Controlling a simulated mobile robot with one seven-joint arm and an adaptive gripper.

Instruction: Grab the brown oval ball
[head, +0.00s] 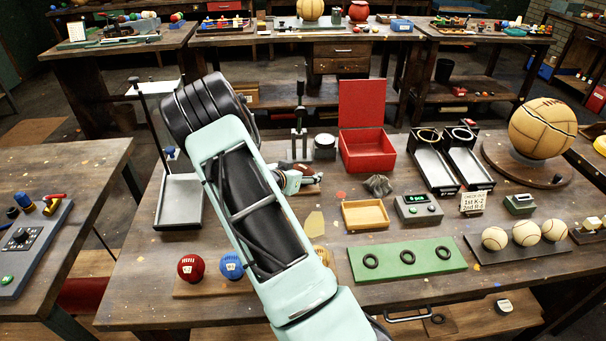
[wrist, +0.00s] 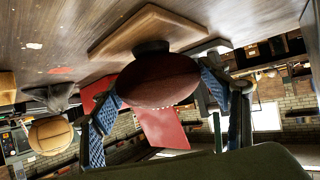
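The brown oval ball (wrist: 155,80) sits on a small dark stand on a wooden base (wrist: 150,25) in the wrist view, which shows the table at the top. My gripper (wrist: 160,115) has blue textured fingers, one on each side of the ball and spread apart. The ball lies between them; whether either pad touches it I cannot tell. In the head view my gripper (head: 291,180) is low over the table's middle. The ball there is mostly hidden by my arm and gripper.
An open red box (head: 375,150) stands right of my gripper, with a wooden tray (head: 365,214) in front. A red ball (head: 190,267) and a blue ball (head: 231,266) sit at the front. A metal stand (head: 178,200) is at left.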

